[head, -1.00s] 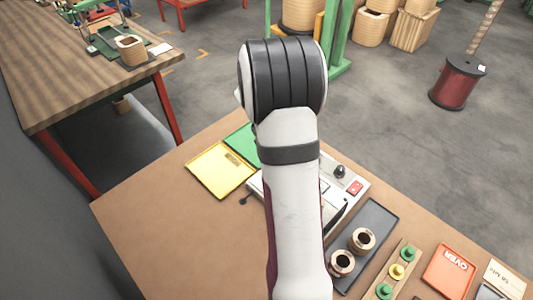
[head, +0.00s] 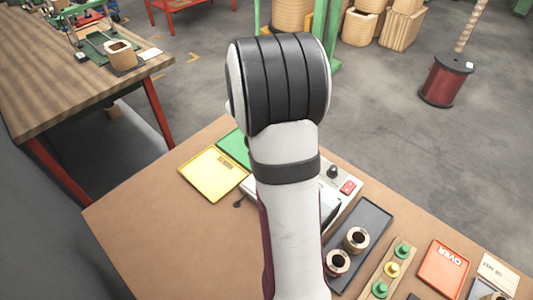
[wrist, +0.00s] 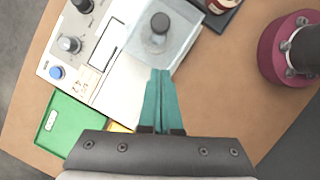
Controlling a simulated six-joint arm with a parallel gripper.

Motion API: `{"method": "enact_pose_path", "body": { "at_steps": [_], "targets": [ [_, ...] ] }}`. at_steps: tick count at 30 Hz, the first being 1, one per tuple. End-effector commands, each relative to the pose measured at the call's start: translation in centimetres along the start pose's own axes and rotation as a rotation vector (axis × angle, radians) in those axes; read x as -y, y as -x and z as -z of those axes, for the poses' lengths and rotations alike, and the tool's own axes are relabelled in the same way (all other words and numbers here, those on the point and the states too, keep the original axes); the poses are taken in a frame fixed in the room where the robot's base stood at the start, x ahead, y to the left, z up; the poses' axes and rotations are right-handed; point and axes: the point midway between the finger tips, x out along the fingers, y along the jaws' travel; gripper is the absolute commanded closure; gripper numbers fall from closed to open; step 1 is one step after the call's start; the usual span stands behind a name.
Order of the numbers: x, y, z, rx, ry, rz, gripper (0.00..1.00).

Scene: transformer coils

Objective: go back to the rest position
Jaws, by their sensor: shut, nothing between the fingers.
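My gripper (wrist: 159,103) shows in the wrist view with its two teal fingers together and nothing between them. It points toward the clear block with a dark knob (wrist: 160,25) on the white instrument (wrist: 88,45); I cannot tell the height of the fingertips above it. In the head view my arm stands upright in the middle of the picture and hides the gripper and much of the instrument (head: 334,190).
On the brown table (head: 150,230) lie a yellow tray (head: 212,175), a green tray (head: 234,146) and a dark tray (head: 370,218) with two coils (head: 356,240). A peg strip (head: 392,270) and an orange tray (head: 443,268) lie at the right. The table's front left is clear.

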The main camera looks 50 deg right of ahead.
Motion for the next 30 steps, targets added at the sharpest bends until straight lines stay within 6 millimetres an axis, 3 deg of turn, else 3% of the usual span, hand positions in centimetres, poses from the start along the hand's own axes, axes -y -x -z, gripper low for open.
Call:
{"method": "enact_pose_path", "body": {
  "at_steps": [3,7,11,17,20,23,24,27,30],
  "targets": [
    [-0.2,4.0,-0.1,-0.007,-0.006,-0.010,1.00],
    [-0.2,7.2,-0.1,-0.007,-0.005,-0.009,1.00],
    [-0.1,8.9,-0.1,-0.006,-0.005,-0.006,1.00],
    [0.6,9.7,0.1,-0.016,-0.022,-0.006,1.00],
    [5.6,11.6,1.5,-0.094,-0.167,-0.004,1.00],
    [14.2,12.9,2.5,-0.209,-0.416,0.059,1.00],
    [17.6,12.9,2.5,-0.247,-0.518,0.101,1.00],
    [24.3,11.8,1.9,-0.302,-0.735,0.219,1.00],
    [27.9,10.7,1.2,-0.312,-0.867,0.303,1.00]
  ]
}}
